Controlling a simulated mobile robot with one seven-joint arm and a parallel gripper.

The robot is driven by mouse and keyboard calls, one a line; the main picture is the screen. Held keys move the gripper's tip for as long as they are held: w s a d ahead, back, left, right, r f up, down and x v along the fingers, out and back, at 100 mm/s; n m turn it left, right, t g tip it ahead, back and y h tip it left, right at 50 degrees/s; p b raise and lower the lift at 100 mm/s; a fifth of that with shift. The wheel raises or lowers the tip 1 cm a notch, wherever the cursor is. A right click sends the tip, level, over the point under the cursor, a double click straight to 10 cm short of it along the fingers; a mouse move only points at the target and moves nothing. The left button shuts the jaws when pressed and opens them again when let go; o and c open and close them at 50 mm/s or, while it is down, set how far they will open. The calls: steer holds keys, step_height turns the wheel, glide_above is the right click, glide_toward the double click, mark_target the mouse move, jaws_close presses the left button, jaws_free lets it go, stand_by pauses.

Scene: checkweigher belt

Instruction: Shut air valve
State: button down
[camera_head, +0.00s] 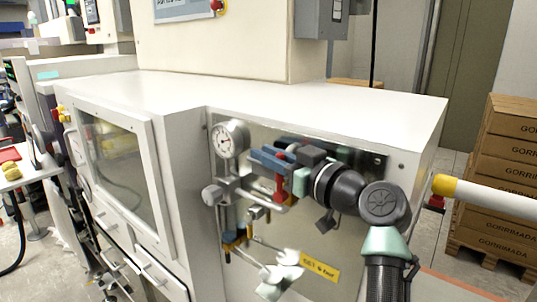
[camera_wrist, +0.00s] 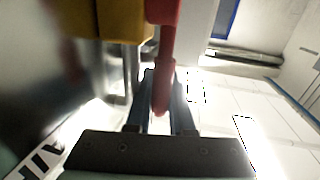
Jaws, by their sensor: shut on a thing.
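The air valve's red lever (camera_wrist: 163,60) is between the two fingers of my gripper (camera_wrist: 162,110) in the wrist view, and the fingers are shut on it. A brass-yellow valve body (camera_wrist: 120,20) shows beside the lever at the top. In the head view my gripper (camera_head: 268,163) reaches in from the right to the pipework on the cabinet's front panel. A piece of the red lever (camera_head: 279,188) shows just below the fingers. My gripper hides most of the valve, so I cannot tell the lever's exact angle to the pipe.
A round pressure gauge (camera_head: 229,138) is at the panel's upper left. Pipes and fittings (camera_head: 230,195) crowd the panel around my gripper. A yellow label (camera_head: 320,267) is below. The white cabinet top (camera_head: 270,98) is clear. Stacked cartons (camera_head: 505,170) stand at the right.

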stand_by(0.9)
steer(key=shift+w+a+f+g+h+p, duration=0.25)
steer(key=shift+a+g+h+p, duration=0.15)
steer(key=shift+g+p, duration=0.15)
steer(key=shift+r, duration=0.1)
steer(key=c, duration=1.1)
jaws_free()
steer(key=shift+d, duration=0.1)
